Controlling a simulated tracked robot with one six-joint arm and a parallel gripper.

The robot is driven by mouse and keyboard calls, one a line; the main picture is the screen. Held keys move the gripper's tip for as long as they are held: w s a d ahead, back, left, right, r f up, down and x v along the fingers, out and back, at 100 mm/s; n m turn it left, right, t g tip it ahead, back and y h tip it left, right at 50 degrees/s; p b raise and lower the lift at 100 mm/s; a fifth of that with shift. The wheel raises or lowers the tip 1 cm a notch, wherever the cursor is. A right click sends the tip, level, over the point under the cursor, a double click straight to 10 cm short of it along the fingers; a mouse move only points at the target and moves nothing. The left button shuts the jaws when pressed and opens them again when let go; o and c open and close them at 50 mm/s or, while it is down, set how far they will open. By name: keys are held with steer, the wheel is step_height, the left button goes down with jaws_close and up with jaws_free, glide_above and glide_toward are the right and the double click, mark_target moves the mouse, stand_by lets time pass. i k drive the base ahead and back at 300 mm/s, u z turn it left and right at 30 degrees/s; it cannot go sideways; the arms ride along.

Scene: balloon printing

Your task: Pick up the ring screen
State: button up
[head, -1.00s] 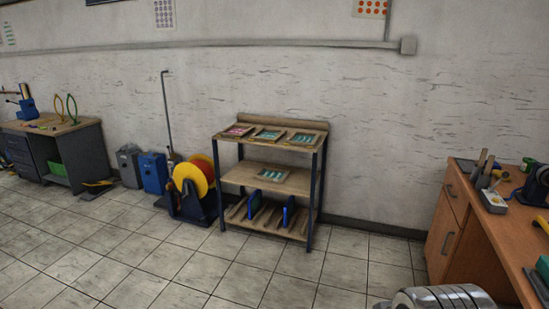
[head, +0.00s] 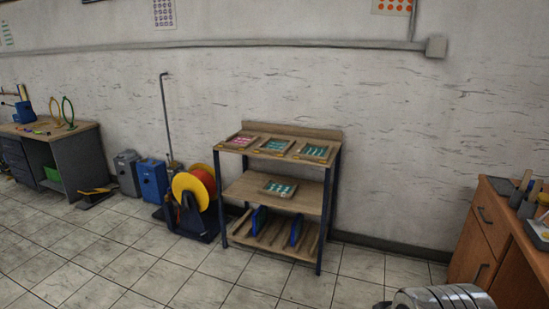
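Several small framed screens sit on a wood-and-dark-metal rack against the wall. On its top shelf are a screen with a pink print (head: 241,141), one with a green print (head: 275,145) and another green one (head: 315,152) at the right. One more green screen (head: 279,188) lies alone on the middle shelf (head: 245,185). The prints are too small to tell which is the ring screen. My gripper is not in view; a silver ribbed part of my own body (head: 440,298) shows at the bottom edge, well short of the rack.
Blue upright panels (head: 260,220) stand in the rack's bottom slots. A yellow-and-red reel (head: 192,192) stands close to its left, beside blue and grey canisters (head: 152,180). An orange-brown desk (head: 485,240) is at right, a workbench (head: 75,150) far left. The tiled floor (head: 130,270) before the rack is clear.

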mark_target(273, 145)
steer(key=i, duration=2.45)
steer(key=u, duration=0.25)
steer(key=i, duration=1)
steer(key=u, duration=0.05)
